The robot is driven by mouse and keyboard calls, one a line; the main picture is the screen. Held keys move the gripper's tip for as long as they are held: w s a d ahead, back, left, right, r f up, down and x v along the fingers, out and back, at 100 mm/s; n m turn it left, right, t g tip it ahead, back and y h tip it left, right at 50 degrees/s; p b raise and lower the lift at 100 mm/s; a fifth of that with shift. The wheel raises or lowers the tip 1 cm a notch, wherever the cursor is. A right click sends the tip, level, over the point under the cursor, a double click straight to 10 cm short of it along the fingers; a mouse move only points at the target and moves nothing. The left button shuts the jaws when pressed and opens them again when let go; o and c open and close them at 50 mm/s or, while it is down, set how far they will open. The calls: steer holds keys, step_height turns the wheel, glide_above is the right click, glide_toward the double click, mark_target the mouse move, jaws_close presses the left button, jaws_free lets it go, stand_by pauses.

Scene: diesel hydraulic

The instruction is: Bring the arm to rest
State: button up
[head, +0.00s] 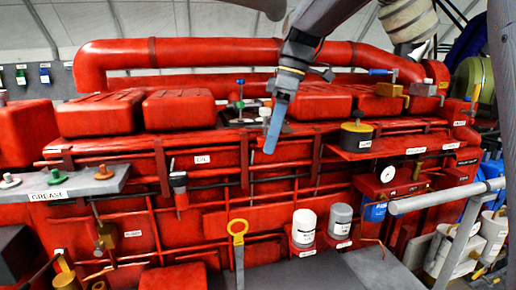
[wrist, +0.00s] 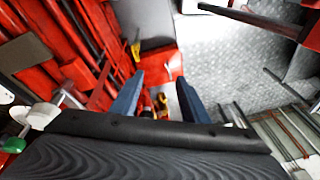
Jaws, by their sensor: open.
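My gripper (head: 273,135) hangs in front of the red diesel engine (head: 215,222), right of centre in the head view, with its blue fingers pointing down. The fingers appear almost edge-on there. In the wrist view my gripper (wrist: 160,79) has its two blue fingers spread apart, and nothing is held between them. My arm comes down from the top right of the head view. Beyond the fingers, the wrist view shows red engine parts and the grey floor.
A yellow ring-handled dipstick (head: 238,232) stands low at the engine's front. A white canister (head: 304,227) and a grey canister (head: 340,220) stand right of it. A grey shelf marked GREASE (head: 85,186) juts out at left. A grey rail (head: 445,197) stands at right.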

steer(key=s+d+f+m+h, duration=0.1)
steer(key=s+d+f+m, duration=0.4)
steer(key=f, duration=0.3)
steer(key=s+d+f+m+t+h, duration=0.1)
steer(key=s+d+f+m, duration=0.4)
steer(key=s+f, duration=0.2)
steer(key=s+d+f+m+t, duration=0.1)
steer(key=s+d+f+m, duration=0.5)
steer(key=f, duration=0.5)
steer(key=shift+s+f+h, duration=0.2)
steer(key=shift+s+h, duration=0.2)
steer(key=shift+a, duration=0.1)
steer(key=shift+c, duration=1.2)
